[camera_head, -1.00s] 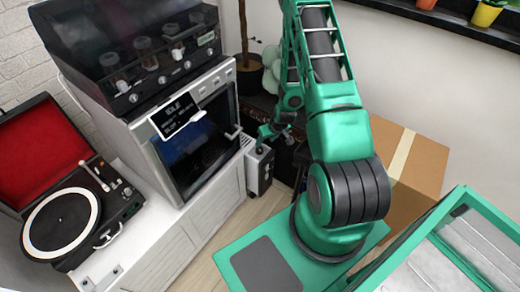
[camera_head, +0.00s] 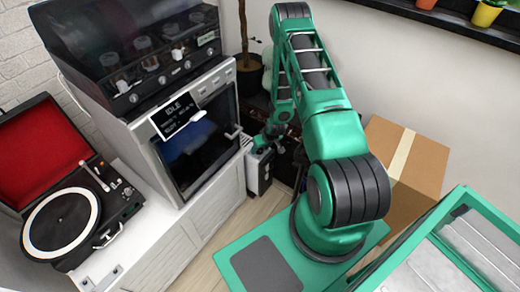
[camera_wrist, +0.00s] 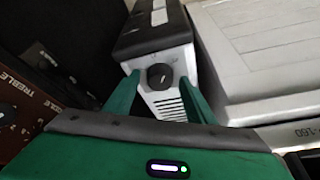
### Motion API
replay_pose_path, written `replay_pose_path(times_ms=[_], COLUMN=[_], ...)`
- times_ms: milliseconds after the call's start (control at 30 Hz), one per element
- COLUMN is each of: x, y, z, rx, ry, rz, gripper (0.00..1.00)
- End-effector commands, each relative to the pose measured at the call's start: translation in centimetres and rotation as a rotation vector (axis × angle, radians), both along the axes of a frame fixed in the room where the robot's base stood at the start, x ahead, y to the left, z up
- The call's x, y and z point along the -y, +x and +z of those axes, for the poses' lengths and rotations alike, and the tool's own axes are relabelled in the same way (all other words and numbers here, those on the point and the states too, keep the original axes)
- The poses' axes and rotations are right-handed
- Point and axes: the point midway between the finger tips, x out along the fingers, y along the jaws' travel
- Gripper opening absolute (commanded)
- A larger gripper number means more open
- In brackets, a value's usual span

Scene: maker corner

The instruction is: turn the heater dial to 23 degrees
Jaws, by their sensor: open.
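The heater (camera_wrist: 158,40) is a white unit with a dark top and a vented front, seen in the wrist view. Its round black dial (camera_wrist: 160,76) sits on the near end face, with a light mark that is too small to read. My gripper (camera_wrist: 160,85) is open, with its two green fingers on either side of the dial. I cannot tell whether they touch it. In the head view the heater (camera_head: 258,172) stands low beside the white cabinet, and my gripper (camera_head: 264,142) is above its near end, partly hidden by my arm.
A white cabinet (camera_head: 205,212) with an oven (camera_head: 195,150) and a record player (camera_head: 70,222) stands left of the heater. A dark speaker-like box (camera_wrist: 60,45) is close at left in the wrist view. A cardboard box (camera_head: 408,150) is behind my arm.

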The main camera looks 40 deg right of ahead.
Motion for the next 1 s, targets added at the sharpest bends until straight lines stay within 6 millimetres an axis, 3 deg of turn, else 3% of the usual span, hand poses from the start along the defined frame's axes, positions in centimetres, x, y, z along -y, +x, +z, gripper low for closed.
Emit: replay_pose_path(times_ms=[100, 267, 300, 533, 1000], x=[0.00, 0.00, -0.01, -0.17, -0.55], y=[0.00, 0.01, 0.01, 0.02, 0.08], z=[0.02, 0.04, 0.04, 0.05, 0.04], rx=[0.000, 0.000, 0.000, -0.001, -0.001], ry=[0.000, 0.000, 0.000, 0.001, 0.001], rz=[0.000, 0.000, 0.000, -0.036, -0.356], gripper=[0.50, 0.12, 0.09, 0.09, 0.09])
